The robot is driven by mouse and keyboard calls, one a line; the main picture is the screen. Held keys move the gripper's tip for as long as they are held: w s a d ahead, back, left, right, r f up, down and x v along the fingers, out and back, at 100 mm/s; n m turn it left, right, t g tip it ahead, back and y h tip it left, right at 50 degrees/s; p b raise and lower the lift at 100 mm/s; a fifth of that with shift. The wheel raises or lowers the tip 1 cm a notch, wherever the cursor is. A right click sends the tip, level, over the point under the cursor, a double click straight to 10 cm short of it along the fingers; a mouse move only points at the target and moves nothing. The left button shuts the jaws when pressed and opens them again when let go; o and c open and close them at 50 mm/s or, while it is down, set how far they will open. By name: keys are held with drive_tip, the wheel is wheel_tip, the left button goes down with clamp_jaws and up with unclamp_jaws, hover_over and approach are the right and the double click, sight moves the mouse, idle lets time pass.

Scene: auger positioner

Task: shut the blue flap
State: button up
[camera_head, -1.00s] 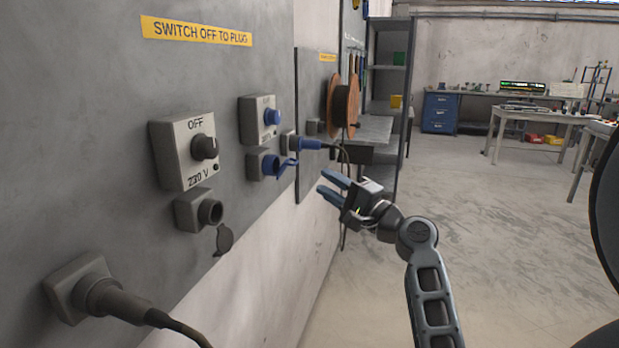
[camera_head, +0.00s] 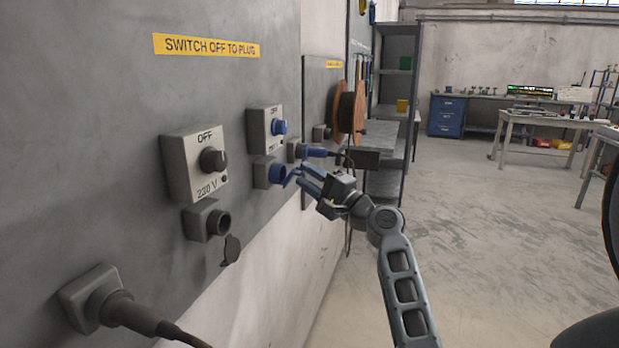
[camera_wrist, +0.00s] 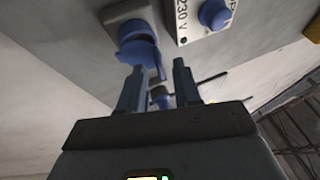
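The blue flap (camera_head: 291,178) hangs open from the blue socket (camera_head: 276,174) on the grey wall panel, sticking out to the right. In the wrist view the blue socket (camera_wrist: 136,42) is at the upper left, and the blue flap (camera_wrist: 159,68) projects beside the left finger. My gripper (camera_head: 306,178) is right next to the flap in the head view; whether it touches is unclear. In the wrist view my gripper (camera_wrist: 156,80) has its two fingers apart, with nothing clearly held between them.
A switch box with a blue knob (camera_head: 279,127) is above the socket. A blue plug (camera_head: 315,152) with a cable sits just beyond.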

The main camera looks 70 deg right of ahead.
drive_tip(key=shift+c, duration=0.5)
clamp_jaws()
drive_tip(key=shift+r, duration=0.1)
drive_tip(key=shift+w+a+r+n+g+y+p, duration=0.1)
drive_tip(key=shift+w+r+n+g+y+p, duration=0.5)
drive_tip(key=shift+g+p, duration=1.15)
drive_tip(key=shift+w+a+r+n+g+y+p, duration=0.1)
drive_tip(key=shift+w+r+n+g+y+p, duration=0.45)
drive_tip(key=shift+p, duration=2.2)
drive_tip(key=shift+r, duration=0.1)
